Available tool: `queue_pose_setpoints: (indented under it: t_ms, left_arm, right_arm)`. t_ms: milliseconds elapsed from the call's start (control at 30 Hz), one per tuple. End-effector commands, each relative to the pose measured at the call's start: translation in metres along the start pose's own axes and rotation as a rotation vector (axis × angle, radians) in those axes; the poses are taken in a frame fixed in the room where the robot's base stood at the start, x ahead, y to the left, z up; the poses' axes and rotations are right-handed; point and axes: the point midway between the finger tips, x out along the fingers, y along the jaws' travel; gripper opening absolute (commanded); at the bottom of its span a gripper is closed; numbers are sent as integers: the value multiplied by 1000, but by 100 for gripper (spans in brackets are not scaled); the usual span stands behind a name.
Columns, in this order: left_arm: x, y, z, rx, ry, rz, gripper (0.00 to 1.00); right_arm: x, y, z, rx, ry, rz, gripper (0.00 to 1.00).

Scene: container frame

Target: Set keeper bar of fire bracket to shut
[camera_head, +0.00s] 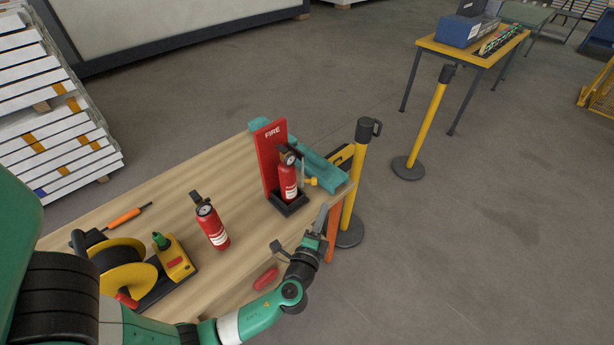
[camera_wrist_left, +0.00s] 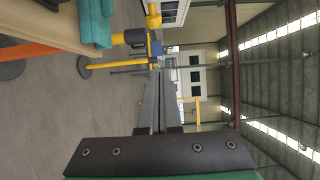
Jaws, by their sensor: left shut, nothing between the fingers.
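The fire bracket (camera_head: 268,150) is an upright red panel marked FIRE with a black tray at its foot, at the right end of the wooden table. A red extinguisher (camera_head: 288,184) stands upright in it. A small yellow piece (camera_head: 310,182), apparently the keeper bar, sticks out to the right of the extinguisher; its hinge is too small to make out. My left gripper (camera_head: 322,215) is shut and empty, in front of and to the right of the bracket near the table's edge, apart from the yellow piece. In the left wrist view, the closed fingers (camera_wrist_left: 156,102) hold nothing. My right gripper is out of view.
A second extinguisher (camera_head: 211,225) stands on the table (camera_head: 170,205), left of the bracket. A yellow reel (camera_head: 119,262), a screwdriver (camera_head: 126,217) and a red object (camera_head: 265,278) also lie there. A teal rail (camera_head: 322,170) and a yellow post (camera_head: 356,185) stand close to the bracket.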

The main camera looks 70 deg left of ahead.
Motion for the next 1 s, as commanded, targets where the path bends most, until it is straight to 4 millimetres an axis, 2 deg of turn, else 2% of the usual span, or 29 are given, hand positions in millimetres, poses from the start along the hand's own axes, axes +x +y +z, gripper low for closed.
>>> queue_pose_setpoints:
  t_ms: [167, 267, 667, 800, 1000]
  left_arm:
    - [6, 3, 0, -1, -2, 1, 0]
    - [18, 3, 1, -3, -4, 1, 0]
    - [103, 4, 1, -5, -2, 1, 0]
    - [93, 2, 24, -3, -3, 5, 0]
    - [88, 3, 38, -5, 0, 3, 0]
  right_arm:
    - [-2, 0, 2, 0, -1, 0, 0]
    - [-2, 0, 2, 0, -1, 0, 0]
    - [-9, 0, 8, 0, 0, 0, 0]
    - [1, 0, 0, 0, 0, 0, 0]
    - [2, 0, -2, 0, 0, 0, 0]
